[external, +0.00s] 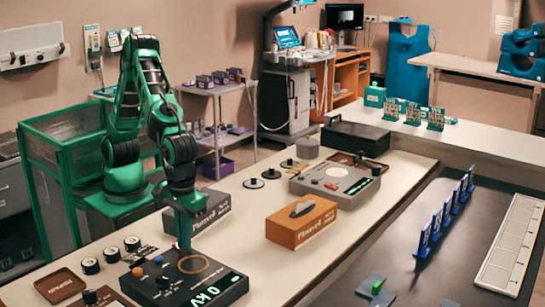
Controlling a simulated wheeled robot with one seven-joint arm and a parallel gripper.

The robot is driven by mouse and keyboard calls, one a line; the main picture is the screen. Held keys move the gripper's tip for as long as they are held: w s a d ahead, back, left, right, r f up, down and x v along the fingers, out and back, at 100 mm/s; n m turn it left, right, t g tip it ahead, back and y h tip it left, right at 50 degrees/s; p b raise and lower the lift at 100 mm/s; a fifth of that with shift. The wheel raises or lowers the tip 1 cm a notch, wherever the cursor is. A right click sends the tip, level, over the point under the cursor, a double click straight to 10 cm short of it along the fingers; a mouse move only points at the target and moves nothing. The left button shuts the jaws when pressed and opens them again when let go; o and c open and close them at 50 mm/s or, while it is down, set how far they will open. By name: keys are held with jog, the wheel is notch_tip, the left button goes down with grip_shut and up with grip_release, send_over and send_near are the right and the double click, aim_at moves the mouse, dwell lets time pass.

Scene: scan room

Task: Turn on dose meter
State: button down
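A black box with a lit green "0 kV" display (207,293) stands on the near part of the white bench, with an orange knob, other knobs and an orange ring on top. A grey device (345,198) with a pale disc, a red part and a green display stands farther back on the bench. No label shows which of the two is the dose meter. My gripper (184,246) points down at the back of the black box, beside the ring. I cannot tell whether it touches the box, and its fingers are too small to read.
Several small black-and-white discs (111,254) and a brown tray (59,286) lie at the left. Bare bench (270,278) lies right of the black box.

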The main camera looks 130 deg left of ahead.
jog(key=shift+s+a+f, duration=0.15)
jog(key=shift+s+f, duration=0.15)
jog(key=shift+f, duration=0.25)
jog(key=shift+s, duration=0.65)
notch_tip(320, 180, up, 15)
jog(key=w, duration=0.3)
jog(key=shift+s, duration=0.2)
